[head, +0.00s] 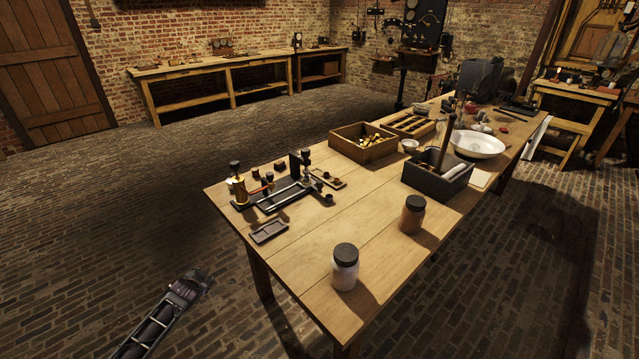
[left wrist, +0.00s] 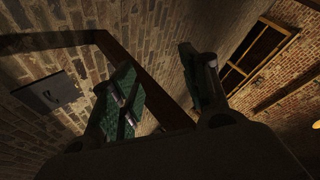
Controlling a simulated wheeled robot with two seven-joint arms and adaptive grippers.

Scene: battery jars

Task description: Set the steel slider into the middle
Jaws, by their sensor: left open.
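A brass-and-black apparatus (head: 272,188) with a bright metal rail (head: 290,196) stands near the left edge of the wooden table. The steel slider is too small to make out for certain on it. A small dark tray (head: 268,232) lies in front of the apparatus. My left gripper (head: 192,283) is off the table, over the brick floor to the lower left, well apart from the apparatus. In the left wrist view its two fingers (left wrist: 156,62) are spread, with nothing between them. My right gripper is not in view.
A clear jar with a dark lid (head: 345,269) and a brown jar (head: 412,215) stand on the near part of the table (head: 310,255). A wooden box (head: 362,152), a dark box (head: 435,185) and a white bowl (head: 478,145) stand farther back. Bare wood lies between the tray and jars.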

